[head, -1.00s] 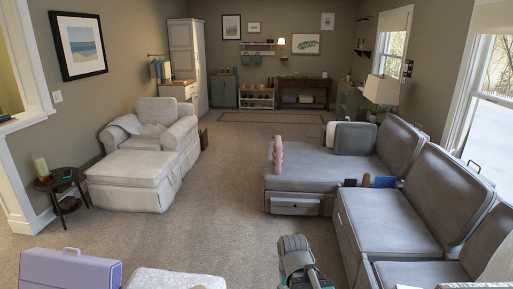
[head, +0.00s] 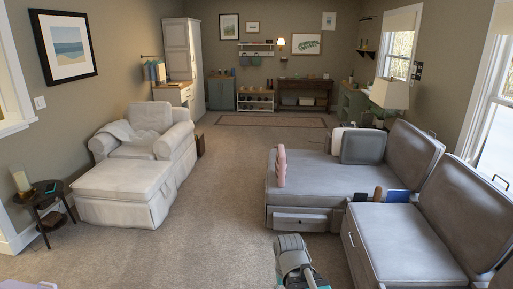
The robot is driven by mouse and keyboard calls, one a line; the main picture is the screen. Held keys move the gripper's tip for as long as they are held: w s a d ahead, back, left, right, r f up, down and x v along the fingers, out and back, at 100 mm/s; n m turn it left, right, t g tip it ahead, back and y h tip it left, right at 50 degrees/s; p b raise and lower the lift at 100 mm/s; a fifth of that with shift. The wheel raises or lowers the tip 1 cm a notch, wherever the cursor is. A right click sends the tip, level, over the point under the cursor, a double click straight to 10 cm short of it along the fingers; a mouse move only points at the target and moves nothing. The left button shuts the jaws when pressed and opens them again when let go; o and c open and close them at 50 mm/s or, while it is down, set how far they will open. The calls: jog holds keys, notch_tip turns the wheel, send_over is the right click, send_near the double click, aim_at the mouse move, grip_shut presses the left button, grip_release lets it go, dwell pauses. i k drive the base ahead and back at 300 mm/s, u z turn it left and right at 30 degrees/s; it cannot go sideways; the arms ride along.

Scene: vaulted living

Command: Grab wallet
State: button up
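I cannot make out a wallet for certain. On the grey sofa (head: 400,227), near the inner corner, sit a small dark item (head: 360,197), an upright brown item (head: 377,194) and a flat blue item (head: 397,196). They are too small to tell whether one is a wallet. A small teal item (head: 50,188) lies on the dark round side table (head: 40,198) at left. Part of my arm shows at the bottom centre, but my gripper's fingers are not visible.
A white armchair with an ottoman (head: 125,190) stands at left. A pink object (head: 281,167) stands on the sofa's left edge, and a grey cushion (head: 362,146) is behind it. Carpet (head: 215,215) is open between armchair and sofa, up to the rug (head: 270,119).

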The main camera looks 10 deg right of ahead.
aim_at(358, 197)
jog(key=z, duration=0.15)
jog(key=i, duration=1.55)
jog(key=z, duration=0.3)
jog(key=i, duration=0.75)
jog(key=z, duration=0.4)
jog(key=i, duration=1.4)
jog(key=z, duration=0.25)
